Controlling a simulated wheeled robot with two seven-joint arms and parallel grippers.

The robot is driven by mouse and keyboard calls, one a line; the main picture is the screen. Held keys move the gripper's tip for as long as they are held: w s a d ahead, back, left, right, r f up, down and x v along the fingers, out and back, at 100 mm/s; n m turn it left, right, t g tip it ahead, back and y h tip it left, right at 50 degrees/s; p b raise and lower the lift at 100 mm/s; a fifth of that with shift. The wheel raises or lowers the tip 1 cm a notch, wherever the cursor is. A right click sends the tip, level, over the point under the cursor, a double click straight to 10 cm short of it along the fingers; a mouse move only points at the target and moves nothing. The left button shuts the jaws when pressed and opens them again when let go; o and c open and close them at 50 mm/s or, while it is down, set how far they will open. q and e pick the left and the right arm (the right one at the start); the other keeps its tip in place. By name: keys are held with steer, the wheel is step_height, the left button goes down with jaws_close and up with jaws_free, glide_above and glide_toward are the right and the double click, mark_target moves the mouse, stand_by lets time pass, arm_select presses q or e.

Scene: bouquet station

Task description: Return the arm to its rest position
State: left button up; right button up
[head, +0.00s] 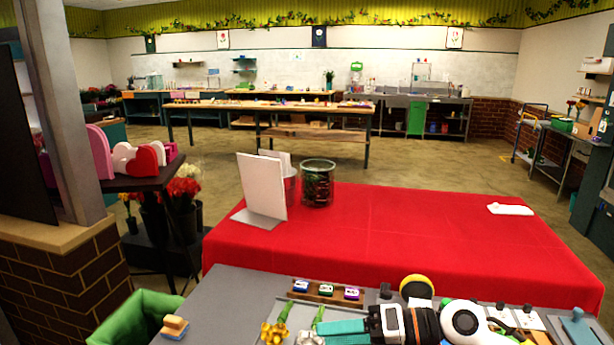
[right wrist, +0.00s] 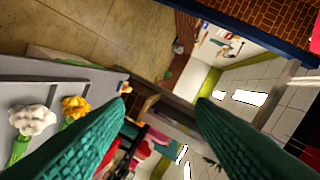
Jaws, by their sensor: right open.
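My right gripper (head: 328,334) reaches in low over the grey worktop (head: 222,295) at the bottom of the head view, its teal fingers pointing left. In the right wrist view the two fingers of my right gripper (right wrist: 161,101) stand wide apart with nothing between them. A yellow flower (head: 274,333) and a white flower (head: 309,339) lie on the worktop beside the fingertips. The yellow flower (right wrist: 76,106) and white flower (right wrist: 32,120) also show at the left of the right wrist view, apart from the fingers. My left gripper is not in view.
A wooden block with coloured pieces (head: 326,291) sits just beyond my right gripper. A green-lined bin (head: 138,318) and a sponge-like block (head: 175,327) are at the left. Behind is a red-covered table (head: 420,235) with a white board (head: 262,186) and a dark glass vase (head: 318,183).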

step_height(320, 180, up, 6)
steer(key=w+d+m+t, duration=0.1)
steer(key=d+m+t, duration=0.2)
steer(key=m+t, duration=1.2)
steer(key=d+f+m+t+h, duration=0.3)
steer(key=d+f+m+h, duration=0.25)
steer(key=m+h, duration=0.5)
steer(key=s+d+f+m+g+h, duration=0.3)
steer(key=f+m, duration=0.2)
steer(key=f, duration=0.1)
steer(key=s+d+f+m+g+h, duration=0.2)
steer(key=s+d+f+m+g, duration=0.15)
steer(key=f, duration=0.35)
steer(key=s+f+m+g, duration=0.2)
steer(key=s+f+g, duration=0.3)
steer(key=s, duration=0.4)
steer(key=s+f+m+g, duration=0.1)
steer(key=s+f+g, duration=0.4)
steer(key=s, duration=0.4)
step_height(320, 180, down, 28)
steer(key=s+g, duration=0.2)
steer(key=s+d+f, duration=0.3)
steer(key=s+f, duration=1.1)
steer(key=s, duration=0.2)
steer(key=shift+f+g, duration=0.35)
steer(key=shift+g, duration=0.1)
